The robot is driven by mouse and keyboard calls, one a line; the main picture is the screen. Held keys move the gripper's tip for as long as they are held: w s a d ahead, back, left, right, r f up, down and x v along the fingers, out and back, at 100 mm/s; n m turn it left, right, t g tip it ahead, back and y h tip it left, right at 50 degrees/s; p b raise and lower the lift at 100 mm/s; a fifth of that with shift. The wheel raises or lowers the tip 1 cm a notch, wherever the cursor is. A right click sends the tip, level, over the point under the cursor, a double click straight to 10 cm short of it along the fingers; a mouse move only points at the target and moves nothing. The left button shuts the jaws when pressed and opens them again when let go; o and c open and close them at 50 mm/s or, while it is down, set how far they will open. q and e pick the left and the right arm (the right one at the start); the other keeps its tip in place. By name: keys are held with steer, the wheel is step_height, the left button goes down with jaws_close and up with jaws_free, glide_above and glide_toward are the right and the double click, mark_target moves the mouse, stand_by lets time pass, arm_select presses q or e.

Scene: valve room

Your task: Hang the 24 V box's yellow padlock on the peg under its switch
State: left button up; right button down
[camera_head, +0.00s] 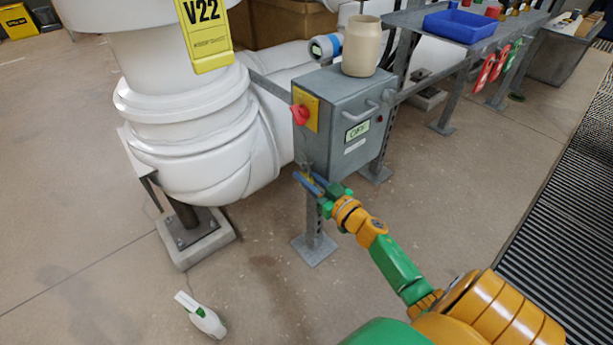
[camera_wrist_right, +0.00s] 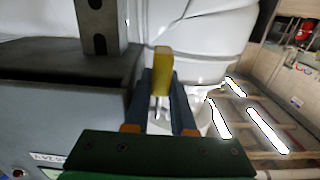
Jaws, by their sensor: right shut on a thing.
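The grey switch box (camera_head: 343,118) stands on a post in the middle of the head view. Its red switch (camera_head: 300,114) sits on a yellow plate on the left face. A small dark fitting, perhaps the peg (camera_head: 307,166), shows low on that face below the switch. My right gripper (camera_head: 309,182) is close by, at the box's lower front corner. In the wrist view its blue fingers (camera_wrist_right: 162,100) are shut on the yellow padlock (camera_wrist_right: 163,66). I cannot tell whether the padlock touches the peg. My left gripper is in neither view.
A white-and-green bottle (camera_head: 205,320) lies on the open floor. A bench with a blue tray (camera_head: 460,25) is behind right.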

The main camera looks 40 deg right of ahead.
steer(key=c, duration=0.7)
jaws_free()
steer(key=shift+r, duration=0.1)
